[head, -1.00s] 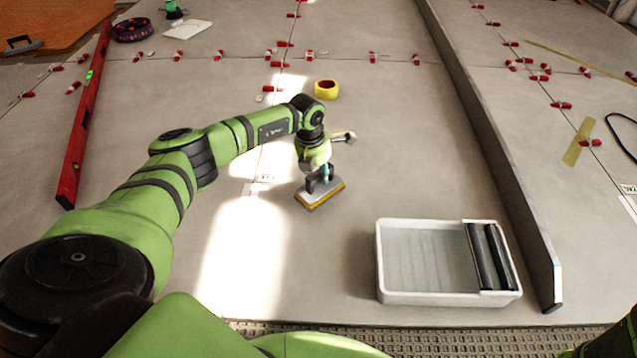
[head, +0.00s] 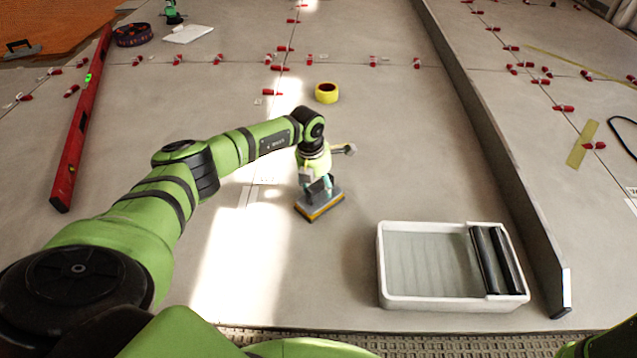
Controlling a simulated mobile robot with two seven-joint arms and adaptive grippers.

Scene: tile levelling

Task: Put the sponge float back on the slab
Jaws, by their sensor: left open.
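The sponge float (head: 322,207) has a grey plate over a yellow-orange sponge layer and a dark handle on top. It is in the middle of the head view, sponge side down, and appears to rest on the grey slab (head: 400,150). My left gripper (head: 318,183) is right above it, pointing down, open, with its fingers around or beside the handle; the exact contact is hidden. My right gripper is out of view; only a bit of that arm shows at the lower right corner.
A white wash tray (head: 425,302) with black rollers stands right of the float. A long raised straightedge (head: 500,160) runs beyond it. Red levelling clips line the joints. Slab around the float is clear.

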